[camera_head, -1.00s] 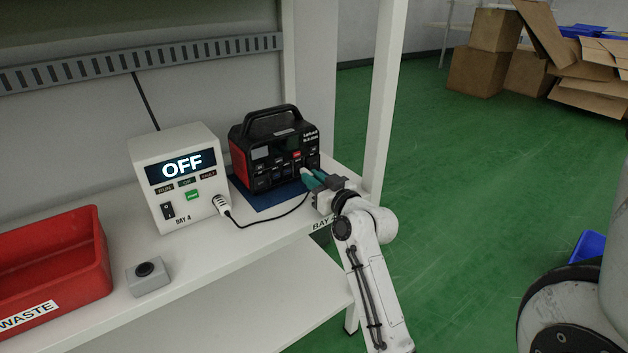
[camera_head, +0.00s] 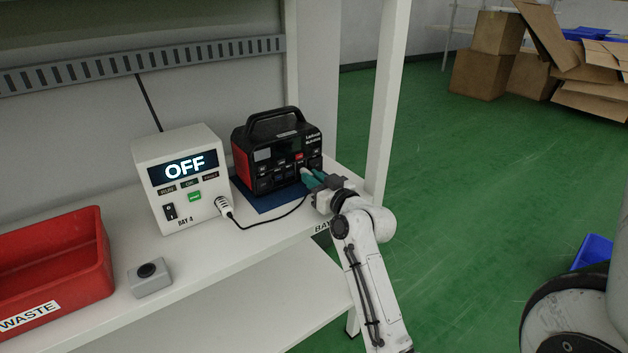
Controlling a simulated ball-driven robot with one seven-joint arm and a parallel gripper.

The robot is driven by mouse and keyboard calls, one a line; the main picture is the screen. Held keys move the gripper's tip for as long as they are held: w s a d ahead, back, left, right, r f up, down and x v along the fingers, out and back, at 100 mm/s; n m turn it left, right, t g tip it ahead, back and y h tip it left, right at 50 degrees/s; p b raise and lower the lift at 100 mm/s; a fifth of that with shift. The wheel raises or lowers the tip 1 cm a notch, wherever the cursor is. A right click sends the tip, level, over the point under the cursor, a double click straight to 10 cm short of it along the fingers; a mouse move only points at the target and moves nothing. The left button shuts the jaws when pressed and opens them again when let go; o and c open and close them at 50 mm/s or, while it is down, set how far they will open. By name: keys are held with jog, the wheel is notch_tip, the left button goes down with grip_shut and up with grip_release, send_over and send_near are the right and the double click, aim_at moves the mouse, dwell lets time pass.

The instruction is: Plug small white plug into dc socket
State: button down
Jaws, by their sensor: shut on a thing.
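The power station (camera_head: 277,148), black with red sides and a top handle, stands on a blue mat (camera_head: 258,196) on the bench. My gripper (camera_head: 308,178) is at the right part of its front face, with its teal fingers shut on the small white plug (camera_head: 303,170). Only a bit of the plug shows at the fingertips, close to the front panel. I cannot tell whether it touches or enters the dc socket, which I cannot make out. A black cable (camera_head: 268,224) runs from near my gripper to a white connector (camera_head: 225,207) on the white box.
The white box (camera_head: 184,176) shows "OFF". A red waste bin (camera_head: 58,262) and a grey button box (camera_head: 149,279) stand to its left. A white shelf post (camera_head: 386,100) rises behind my gripper at the right. Cardboard boxes lie on the green floor.

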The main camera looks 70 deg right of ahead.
jog(key=shift+w+d, duration=0.1)
jog(key=shift+w, duration=0.05)
dwell(0.3)
jog(key=c, duration=1)
grip_release()
jog(key=v, duration=1)
jog(key=shift+s+p, duration=0.3)
jog(key=shift+s, duration=0.05)
